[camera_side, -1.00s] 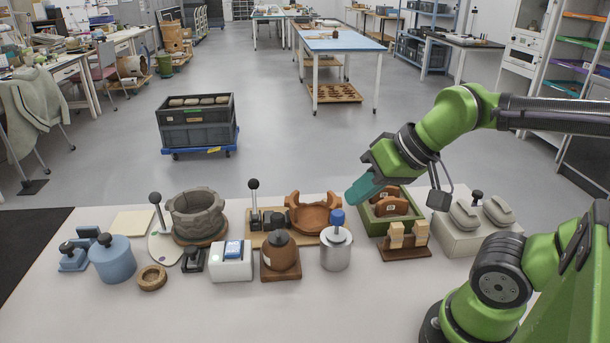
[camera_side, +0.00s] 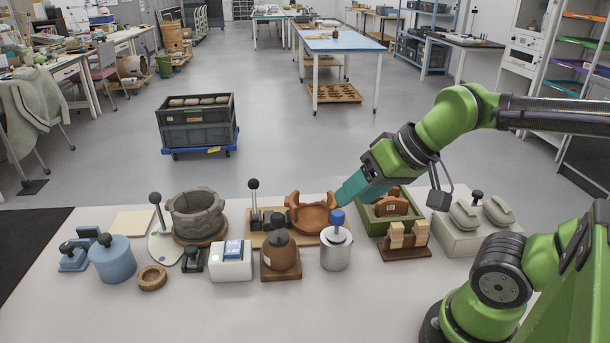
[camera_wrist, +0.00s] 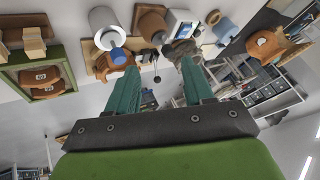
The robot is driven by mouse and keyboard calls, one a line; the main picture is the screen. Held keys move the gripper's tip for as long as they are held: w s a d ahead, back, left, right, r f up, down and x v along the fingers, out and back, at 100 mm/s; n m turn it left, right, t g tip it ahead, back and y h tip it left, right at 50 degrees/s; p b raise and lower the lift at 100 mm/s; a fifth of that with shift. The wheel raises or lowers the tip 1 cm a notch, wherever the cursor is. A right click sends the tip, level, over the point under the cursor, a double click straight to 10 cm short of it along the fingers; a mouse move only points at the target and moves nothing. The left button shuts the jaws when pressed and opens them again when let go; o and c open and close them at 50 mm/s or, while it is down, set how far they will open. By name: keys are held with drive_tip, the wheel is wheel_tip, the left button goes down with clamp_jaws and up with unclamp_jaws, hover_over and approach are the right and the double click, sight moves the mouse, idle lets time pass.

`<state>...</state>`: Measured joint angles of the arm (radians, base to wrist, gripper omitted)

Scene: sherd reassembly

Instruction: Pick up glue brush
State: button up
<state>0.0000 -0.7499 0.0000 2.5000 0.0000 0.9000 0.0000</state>
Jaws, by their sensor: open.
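A blue handle (camera_side: 338,217), which looks to be the glue brush, stands upright in the top of a silver pot (camera_side: 336,254). Its lower part is hidden in the pot. In the wrist view the blue handle (camera_wrist: 112,40) and the pale pot (camera_wrist: 103,18) show at the upper left, left of the fingers. My gripper (camera_side: 341,196) has teal fingers tilted down to the left, above and apart from the handle. The wrist view shows my gripper (camera_wrist: 158,70) open, with nothing held between the fingers.
A terracotta vessel (camera_side: 313,214) stands just left of my fingertips. A brown jar (camera_side: 281,255) is left of the pot. A green tray with sherds (camera_side: 372,226) and a wooden rack (camera_side: 404,252) are to the right. The table front is clear.

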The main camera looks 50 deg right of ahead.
drive_tip(key=o, duration=0.4)
drive_tip(key=shift+o, duration=0.2)
drive_tip(key=n+g+h, duration=0.2)
drive_tip(key=n+g, duration=0.5)
drive_tip(key=n, duration=0.6)
hover_over(279, 228)
drive_tip(key=f, duration=0.6)
drive_tip(key=d+f, duration=0.1)
drive_tip(key=f, duration=0.3)
drive_tip(key=shift+w, duration=0.4)
drive_tip(key=shift+w+f, duration=0.15)
drive_tip(key=shift+f, duration=2.75)
